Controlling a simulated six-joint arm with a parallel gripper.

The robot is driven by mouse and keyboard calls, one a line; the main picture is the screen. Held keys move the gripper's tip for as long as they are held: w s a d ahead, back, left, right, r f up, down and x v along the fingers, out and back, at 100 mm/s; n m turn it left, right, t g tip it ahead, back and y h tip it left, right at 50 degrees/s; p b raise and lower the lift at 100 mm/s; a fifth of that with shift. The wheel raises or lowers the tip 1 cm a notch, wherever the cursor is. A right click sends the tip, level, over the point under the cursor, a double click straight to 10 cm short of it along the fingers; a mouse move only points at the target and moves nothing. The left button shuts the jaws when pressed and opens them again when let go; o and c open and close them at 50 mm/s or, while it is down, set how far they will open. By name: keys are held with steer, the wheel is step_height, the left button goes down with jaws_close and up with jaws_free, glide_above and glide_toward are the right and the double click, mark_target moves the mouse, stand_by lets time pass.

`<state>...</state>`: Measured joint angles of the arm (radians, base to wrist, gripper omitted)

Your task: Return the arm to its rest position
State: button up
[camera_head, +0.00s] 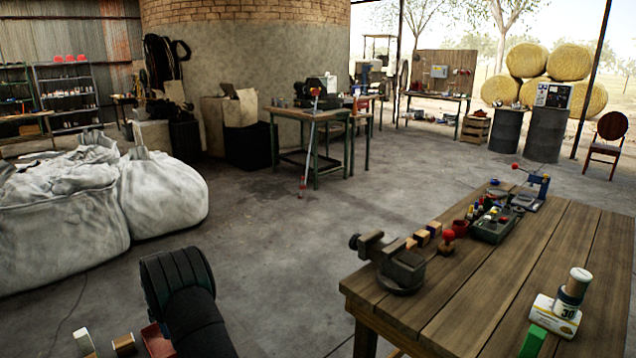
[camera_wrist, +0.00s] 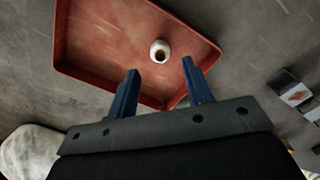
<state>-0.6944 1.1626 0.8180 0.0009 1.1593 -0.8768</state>
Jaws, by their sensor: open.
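In the wrist view, my gripper (camera_wrist: 160,67) shows two blue fingers held wide apart, with nothing between them. Beyond the fingertips lies a red tray (camera_wrist: 100,45) with a raised rim. A small white round object (camera_wrist: 160,46) with a dark opening sits inside the tray. It appears apart from the fingers. In the head view, my dark arm is at the bottom left and hides most of the red tray (camera_head: 156,340); the fingers are not visible there.
A wooden table (camera_head: 480,290) at the right bears a vise (camera_head: 395,265), blocks and a green toolbox (camera_head: 492,226). Big white sacks (camera_head: 160,195) stand at the left. A wooden block (camera_head: 124,345) is beside the tray. The middle floor is clear.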

step_height(320, 180, down, 5)
steer(key=shift+f, duration=0.2)
step_height(320, 180, up, 2)
steer(key=shift+r, duration=0.9)
